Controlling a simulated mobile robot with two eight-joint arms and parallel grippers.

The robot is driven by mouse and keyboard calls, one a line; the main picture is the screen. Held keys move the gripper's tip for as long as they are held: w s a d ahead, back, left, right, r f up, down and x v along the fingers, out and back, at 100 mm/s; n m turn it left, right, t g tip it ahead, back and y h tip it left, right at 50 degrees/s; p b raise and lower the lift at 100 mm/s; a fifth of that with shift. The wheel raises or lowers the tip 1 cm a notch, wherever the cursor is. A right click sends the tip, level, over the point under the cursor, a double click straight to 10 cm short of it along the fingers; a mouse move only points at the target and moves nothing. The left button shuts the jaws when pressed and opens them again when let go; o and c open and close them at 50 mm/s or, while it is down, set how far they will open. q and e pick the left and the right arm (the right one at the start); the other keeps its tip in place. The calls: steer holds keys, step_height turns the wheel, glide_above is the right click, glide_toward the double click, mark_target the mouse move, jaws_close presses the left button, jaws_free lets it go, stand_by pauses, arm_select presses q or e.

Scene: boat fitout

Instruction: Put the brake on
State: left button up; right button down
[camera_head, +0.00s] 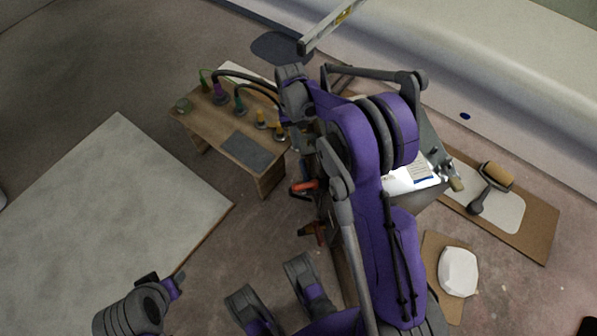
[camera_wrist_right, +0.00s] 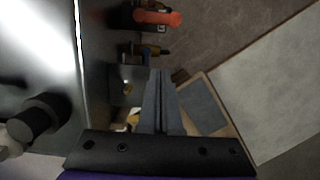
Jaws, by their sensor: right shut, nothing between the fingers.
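A red-orange handle (camera_head: 305,186) stands out from the left side of a grey cabinet (camera_head: 432,150); it also shows at the top of the right wrist view (camera_wrist_right: 157,17). I cannot tell whether it is the brake. A smaller brownish fitting (camera_wrist_right: 150,50) sits between this handle and my fingers in the wrist view. My right gripper (camera_wrist_right: 160,75) is shut and empty, beside the cabinet's side, apart from the handle. In the head view my right arm hides much of the cabinet and the fingertips. My left gripper is not clearly seen.
A low wooden bench (camera_head: 217,126) with cables and several coloured connectors stands left of the cabinet. A pale board (camera_head: 110,210) lies at left. A roller (camera_head: 492,183) on a board and a white lump (camera_head: 458,270) lie at right. The floor between board and bench is clear.

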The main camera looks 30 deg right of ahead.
mark_target(305, 186)
steer(key=s+a+f+b, duration=0.1)
steer(key=s+f+b, duration=0.2)
steer(key=f, duration=0.7)
steer(key=s, duration=0.2)
steer(key=shift+s+a+f, duration=0.25)
steer(key=shift+s+a, duration=0.15)
